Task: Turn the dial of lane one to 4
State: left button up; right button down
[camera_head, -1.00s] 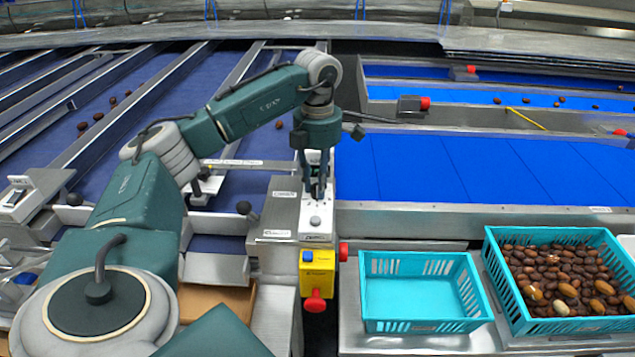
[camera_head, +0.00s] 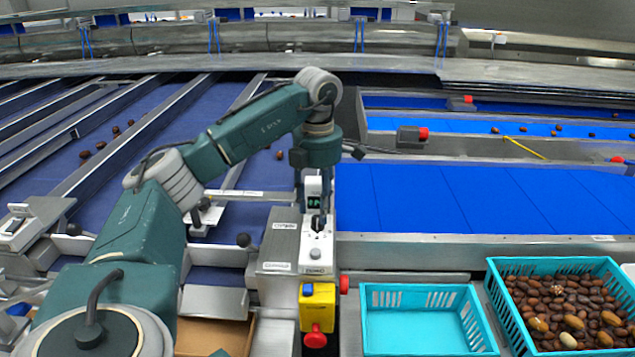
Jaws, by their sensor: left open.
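The lane control panel (camera_head: 316,260) is a narrow white box in the middle of the head view. It has a small dark display with green digits (camera_head: 313,203), too small to read for certain. A dark dial (camera_head: 318,223) sits below the display, with a grey round button (camera_head: 315,253) nearer the front. The dial's pointing direction is too small to tell. My left gripper (camera_head: 313,190) points down above the back of the panel, open, its fingers apart from the dial as far as I can see. My right gripper is not in view.
A yellow box with a red stop button (camera_head: 317,293) hangs at the panel's front. Blue belts (camera_head: 450,200) lie behind. Black-knobbed levers (camera_head: 243,240) stand left of the panel.

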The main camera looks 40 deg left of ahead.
aim_at(318, 218)
pick_arm(q)
notch_tip(318, 218, up, 9)
dwell(0.3)
jog(key=shift+f, duration=0.1)
dwell(0.5)
